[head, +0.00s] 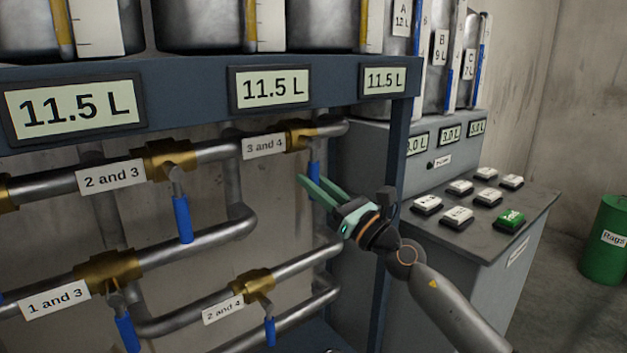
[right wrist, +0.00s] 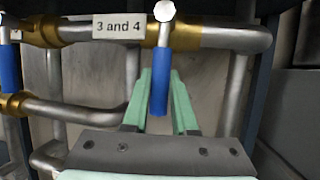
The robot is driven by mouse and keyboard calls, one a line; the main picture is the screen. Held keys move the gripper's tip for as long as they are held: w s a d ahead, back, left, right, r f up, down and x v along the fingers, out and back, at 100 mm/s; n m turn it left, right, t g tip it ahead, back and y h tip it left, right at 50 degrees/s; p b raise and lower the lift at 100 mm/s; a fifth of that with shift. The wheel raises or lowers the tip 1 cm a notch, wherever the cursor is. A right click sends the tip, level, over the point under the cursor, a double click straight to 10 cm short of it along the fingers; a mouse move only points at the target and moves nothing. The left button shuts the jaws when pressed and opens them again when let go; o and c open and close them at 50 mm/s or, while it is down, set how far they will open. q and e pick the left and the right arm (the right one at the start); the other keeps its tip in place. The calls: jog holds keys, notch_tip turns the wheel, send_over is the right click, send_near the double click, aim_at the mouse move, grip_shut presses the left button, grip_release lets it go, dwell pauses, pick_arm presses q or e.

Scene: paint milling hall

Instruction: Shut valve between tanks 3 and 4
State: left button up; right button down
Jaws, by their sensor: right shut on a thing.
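The brass valve (head: 299,135) labelled "3 and 4" (head: 264,146) sits on the upper pipe at the rack's right side. Its blue lever handle (head: 314,167) hangs straight down, across the line of the pipe. In the right wrist view the valve body (right wrist: 186,36) and blue handle (right wrist: 159,62) show at the top middle. My right gripper (head: 313,181) has its green fingers on either side of the handle's lower part, shut on it. It also shows in the right wrist view (right wrist: 160,90). My left gripper is not in view.
Other valves with blue handles are labelled "2 and 3" (head: 111,176), "1 and 3" (head: 57,299) and "2 and 4" (head: 223,309). A rack post (head: 390,210) stands right of the valve. A console with buttons (head: 460,213) and a green rags bin (head: 606,250) are farther right.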

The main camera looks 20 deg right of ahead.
jog(key=shift+a, duration=0.1)
jog(key=c, duration=0.7)
grip_release()
jog(key=b+v, duration=0.3)
jog(key=v, duration=0.9)
jog(key=shift+s, duration=0.25)
